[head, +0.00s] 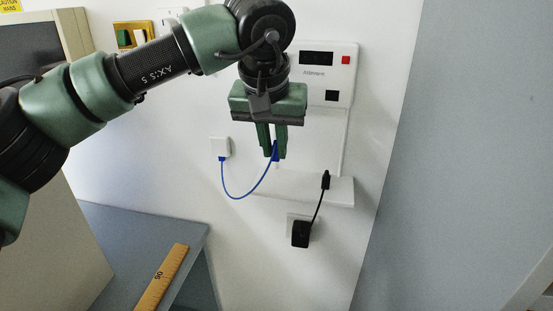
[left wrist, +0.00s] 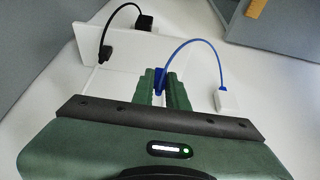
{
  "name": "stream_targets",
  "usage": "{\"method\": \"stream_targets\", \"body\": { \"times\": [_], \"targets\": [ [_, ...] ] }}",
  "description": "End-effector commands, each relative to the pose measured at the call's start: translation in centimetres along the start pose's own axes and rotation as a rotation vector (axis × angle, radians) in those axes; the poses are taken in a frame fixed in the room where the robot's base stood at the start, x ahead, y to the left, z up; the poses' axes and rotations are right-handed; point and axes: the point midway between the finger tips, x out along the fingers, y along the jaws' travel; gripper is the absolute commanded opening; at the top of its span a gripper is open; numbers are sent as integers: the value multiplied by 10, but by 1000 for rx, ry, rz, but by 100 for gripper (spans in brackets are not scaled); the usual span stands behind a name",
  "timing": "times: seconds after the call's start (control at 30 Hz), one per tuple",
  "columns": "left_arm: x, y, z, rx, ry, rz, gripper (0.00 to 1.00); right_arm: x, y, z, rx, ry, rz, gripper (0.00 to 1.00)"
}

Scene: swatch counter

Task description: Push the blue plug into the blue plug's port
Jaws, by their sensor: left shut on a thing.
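My left gripper (head: 271,156) points down in front of the white wall, its green fingers shut on the blue plug (head: 275,151). In the left wrist view, the blue plug (left wrist: 160,79) shows between the fingertips (left wrist: 162,82). A blue cable (head: 238,197) loops from the plug to a small white wall box (head: 220,147) on the left. The plug is above or at the left part of a white ledge (head: 340,190). I cannot tell whether it touches the ledge. The blue plug's port is not clearly visible. My right gripper is not in view.
A black plug (head: 326,180) stands on the ledge's right part, its cable running to a black adapter (head: 301,233) below. A white panel (head: 347,75) with a dark display hangs above. A ruler (head: 162,277) lies on a grey surface (head: 130,240) at lower left.

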Motion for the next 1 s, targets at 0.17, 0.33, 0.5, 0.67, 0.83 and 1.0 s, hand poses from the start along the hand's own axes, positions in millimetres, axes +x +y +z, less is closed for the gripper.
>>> {"method": "stream_targets", "body": {
  "times": [0.17,0.33,0.5,0.67,0.83,1.0],
  "targets": [
    [-11,-1,37,1,6,-1,0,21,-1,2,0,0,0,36],
    [-27,-1,76,1,6,0,0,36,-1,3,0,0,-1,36],
    [-42,-1,112,1,6,-1,0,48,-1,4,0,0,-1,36],
    [-54,-1,137,0,5,-1,0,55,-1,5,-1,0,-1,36],
    [-62,0,153,-2,4,0,0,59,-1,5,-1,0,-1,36],
    [-66,0,160,-2,3,-1,0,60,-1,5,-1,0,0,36]
  ]
}}
